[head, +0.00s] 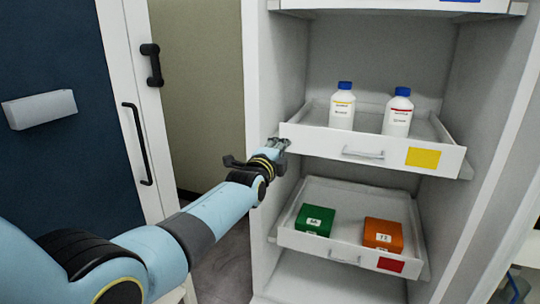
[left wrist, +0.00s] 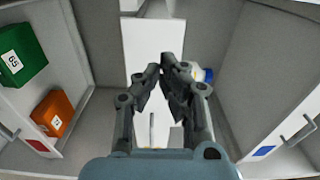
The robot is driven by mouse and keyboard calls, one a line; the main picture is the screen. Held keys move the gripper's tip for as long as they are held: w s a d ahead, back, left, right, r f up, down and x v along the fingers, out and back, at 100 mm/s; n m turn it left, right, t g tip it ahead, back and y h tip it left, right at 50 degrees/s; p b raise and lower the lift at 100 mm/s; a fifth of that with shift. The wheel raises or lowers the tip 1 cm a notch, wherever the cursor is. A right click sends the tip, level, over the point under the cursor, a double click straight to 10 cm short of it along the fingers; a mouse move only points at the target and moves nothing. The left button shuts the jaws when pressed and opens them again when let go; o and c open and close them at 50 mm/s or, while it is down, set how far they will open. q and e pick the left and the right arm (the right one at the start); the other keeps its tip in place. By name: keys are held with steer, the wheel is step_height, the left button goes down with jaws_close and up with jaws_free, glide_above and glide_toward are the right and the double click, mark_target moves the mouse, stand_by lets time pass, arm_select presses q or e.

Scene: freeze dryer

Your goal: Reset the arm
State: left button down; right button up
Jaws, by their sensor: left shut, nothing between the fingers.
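My left arm reaches in from the left in the head view. Its gripper (head: 282,145) is near the left end of the middle drawer (head: 310,140). The fingers are shut and empty; they also show in the left wrist view (left wrist: 161,66). I cannot tell whether they touch the drawer. My right gripper is not in view.
Two white bottles, one yellow-banded (head: 342,112) and one red-banded (head: 397,118), stand in the pulled-out middle drawer. The lower drawer (head: 310,243), also out, holds a green box (head: 314,220) and an orange box (head: 383,235). A door handle (head: 138,145) is at left.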

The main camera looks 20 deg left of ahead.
arm_select(q)
steer(key=s+p, duration=0.2)
steer(key=s, duration=0.4)
steer(key=s+a+f+n+g, duration=0.2)
steer(key=s+f+g, duration=0.2)
steer(key=s+f, duration=1.25)
steer(key=s+a+f+n+g, duration=0.2)
steer(key=s+f+g, duration=0.3)
steer(key=s+f, duration=1.15)
steer(key=s+a+f+n+g, duration=0.1)
steer(key=s+f+n, duration=0.3)
steer(key=s, duration=0.7)
steer(key=s+a+f+n+g, duration=0.1)
steer(key=s+f+n+g, duration=0.3)
steer(key=s, duration=0.7)
steer(key=s+a+f+n+g, duration=0.1)
steer(key=s+f+n+g, duration=0.2)
steer(key=s, duration=0.8)
step_height(320, 180, down, 3)
steer(key=n, duration=0.2)
steer(key=shift+a+r+n+y, duration=0.15)
steer(key=shift+a+n+y, duration=0.05)
steer(key=shift+n+y, duration=0.2)
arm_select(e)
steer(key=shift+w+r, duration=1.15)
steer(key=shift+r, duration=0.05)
